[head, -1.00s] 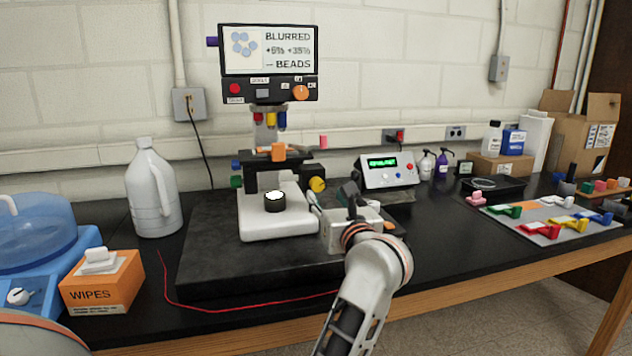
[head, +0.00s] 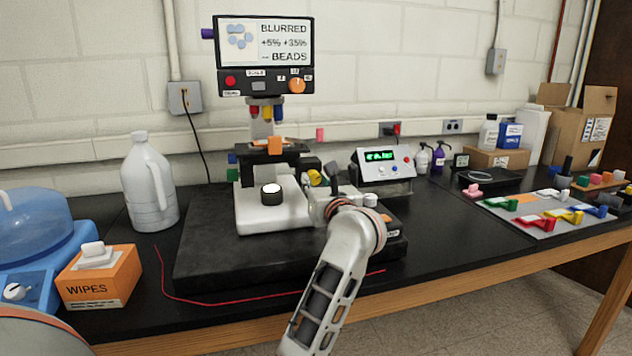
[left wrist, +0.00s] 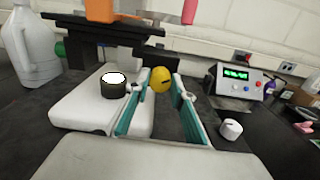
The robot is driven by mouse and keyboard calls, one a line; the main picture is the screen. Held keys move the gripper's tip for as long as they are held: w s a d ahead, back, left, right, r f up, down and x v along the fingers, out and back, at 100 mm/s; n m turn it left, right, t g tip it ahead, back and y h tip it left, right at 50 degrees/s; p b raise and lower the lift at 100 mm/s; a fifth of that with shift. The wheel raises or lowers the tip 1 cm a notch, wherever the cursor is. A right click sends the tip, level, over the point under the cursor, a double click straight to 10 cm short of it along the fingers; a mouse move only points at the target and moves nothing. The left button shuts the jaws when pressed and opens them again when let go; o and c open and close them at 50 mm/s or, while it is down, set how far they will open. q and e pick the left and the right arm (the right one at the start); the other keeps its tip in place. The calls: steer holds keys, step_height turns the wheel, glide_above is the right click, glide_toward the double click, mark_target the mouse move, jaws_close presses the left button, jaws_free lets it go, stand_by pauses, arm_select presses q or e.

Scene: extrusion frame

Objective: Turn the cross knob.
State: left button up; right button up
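A round yellow knob (head: 314,178) sticks out from the right side of the microscope (head: 262,212), under its stage. I see no cross shape or label on it, so I cannot tell for sure that it is the cross knob. My left gripper (left wrist: 164,74) is open, with its teal-padded fingers pointing at the yellow knob (left wrist: 160,80), which shows between the fingertips in the left wrist view. I see no clear contact. In the head view the gripper is just right of the knob, its fingers partly hidden. My right gripper is not in view.
A white cylindrical knob (left wrist: 230,129) stands right of my gripper. A control box (head: 384,166) with a green display is behind it. A black lens (left wrist: 115,85) on the microscope base is left of the fingers. A red cord (head: 270,302) lies in front.

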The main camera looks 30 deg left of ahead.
arm_select(q)
steer(key=shift+r+m+p, duration=0.2)
steer(key=shift+m+p, duration=0.1)
steer(key=shift+p, duration=0.3)
steer(key=shift+f, duration=0.15)
steer(key=o, duration=1.1)
steer(key=v, duration=0.7)
steer(key=shift+s+d, duration=0.15)
steer(key=shift+s, duration=0.1)
